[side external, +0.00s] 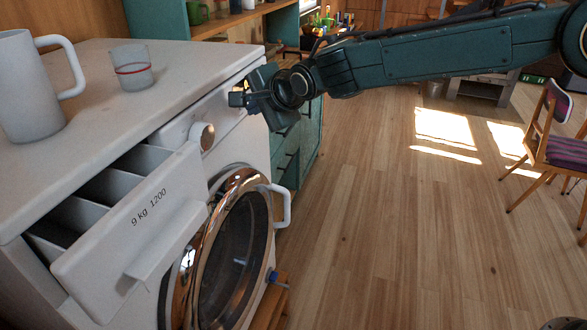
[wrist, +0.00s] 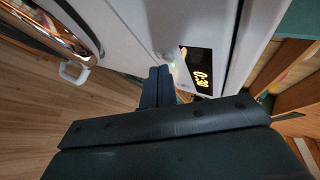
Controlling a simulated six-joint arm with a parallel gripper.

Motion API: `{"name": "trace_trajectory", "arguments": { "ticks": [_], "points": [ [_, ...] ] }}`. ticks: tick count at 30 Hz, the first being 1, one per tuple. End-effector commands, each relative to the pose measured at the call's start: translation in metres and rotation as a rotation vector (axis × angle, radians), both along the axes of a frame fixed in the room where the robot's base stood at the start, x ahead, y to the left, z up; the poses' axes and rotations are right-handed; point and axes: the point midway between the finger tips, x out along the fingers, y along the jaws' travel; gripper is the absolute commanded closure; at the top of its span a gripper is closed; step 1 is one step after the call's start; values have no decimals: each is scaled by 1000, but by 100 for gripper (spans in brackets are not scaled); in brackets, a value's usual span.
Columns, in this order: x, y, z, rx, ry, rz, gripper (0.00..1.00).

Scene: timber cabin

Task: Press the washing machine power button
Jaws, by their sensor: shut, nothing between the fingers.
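The white washing machine (side external: 228,158) stands at the left of the side view, with its front panel also in the wrist view (wrist: 130,35). My gripper (side external: 238,98) is shut and empty at the panel's upper right, near the top edge. In the wrist view its fingertips (wrist: 160,72) are together, close to a small green light (wrist: 173,66) on the panel. I cannot tell whether they touch it. A lit display (wrist: 197,70) showing digits like 0:30 is just right of the fingertips. The power button itself is not clearly seen; in the side view my gripper hides that area.
The detergent drawer (side external: 135,235) is pulled out. A round knob (side external: 202,136) and the door handle (side external: 281,205) stick out of the front. A white mug (side external: 30,95) and a glass (side external: 131,75) stand on top. The wooden floor (side external: 390,230) is open to the right.

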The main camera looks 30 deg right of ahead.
Motion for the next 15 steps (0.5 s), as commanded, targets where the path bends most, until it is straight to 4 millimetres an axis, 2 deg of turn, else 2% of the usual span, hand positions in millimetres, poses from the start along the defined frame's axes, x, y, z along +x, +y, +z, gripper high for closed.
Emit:
{"name": "trace_trajectory", "arguments": {
  "ticks": [15],
  "points": [
    [-5,-5,0,0,1,0,100]
  ]
}}
